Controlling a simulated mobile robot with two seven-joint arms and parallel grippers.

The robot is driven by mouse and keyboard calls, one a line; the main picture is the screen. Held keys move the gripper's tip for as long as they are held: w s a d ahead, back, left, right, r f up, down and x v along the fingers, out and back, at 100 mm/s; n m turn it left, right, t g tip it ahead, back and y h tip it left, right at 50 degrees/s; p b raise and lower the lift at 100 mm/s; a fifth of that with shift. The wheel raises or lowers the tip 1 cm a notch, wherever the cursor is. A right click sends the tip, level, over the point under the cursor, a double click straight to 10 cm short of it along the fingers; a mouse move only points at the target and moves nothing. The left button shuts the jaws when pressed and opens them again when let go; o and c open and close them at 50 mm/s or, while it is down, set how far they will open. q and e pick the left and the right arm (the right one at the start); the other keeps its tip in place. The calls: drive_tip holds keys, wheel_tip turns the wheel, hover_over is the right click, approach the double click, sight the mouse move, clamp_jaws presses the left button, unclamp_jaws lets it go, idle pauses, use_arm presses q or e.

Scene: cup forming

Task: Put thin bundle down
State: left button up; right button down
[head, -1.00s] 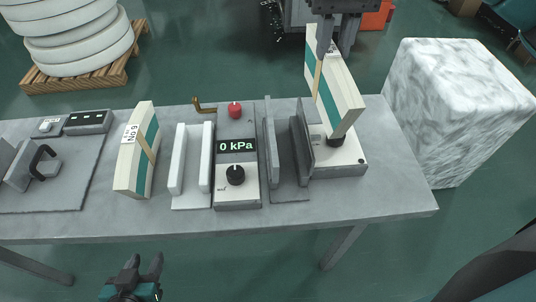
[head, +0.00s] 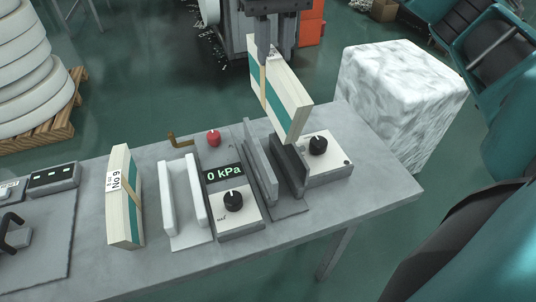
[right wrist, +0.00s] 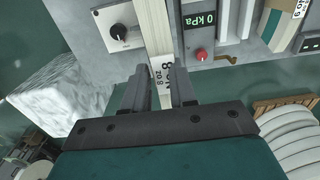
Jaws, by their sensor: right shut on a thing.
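My right gripper (head: 266,40) is shut on the upper end of a bundle (head: 284,106), cream-coloured with a green stripe and a tan band. The bundle hangs slightly tilted, its lower end over or just behind the dark grey upright plates (head: 286,170). Whether it touches them I cannot tell. In the right wrist view the bundle (right wrist: 153,32) runs away between the fingers (right wrist: 158,92), with a white label near the grip. A similar bundle marked No 9 (head: 124,205) stands on the table at left. My left gripper is out of view.
On the grey table (head: 375,195) are a white two-walled holder (head: 186,205), a 0 kPa control box (head: 236,212) with a red button, and a box with a black knob (head: 330,165). A marbled white block (head: 400,95) stands behind right. The right table end is clear.

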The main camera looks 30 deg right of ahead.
sight(274, 80)
wheel_tip(274, 80, down, 18)
drive_tip(key=shift+f+b, duration=0.25)
drive_tip(key=shift+b, duration=0.1)
drive_tip(key=shift+f, duration=0.2)
drive_tip(key=c, duration=1)
unclamp_jaws()
drive_tip(key=shift+o, duration=0.5)
drive_tip(key=shift+a+r, duration=0.1)
drive_tip(key=shift+r, duration=0.05)
wheel_tip(274, 80, up, 12)
drive_tip(key=shift+r, duration=0.1)
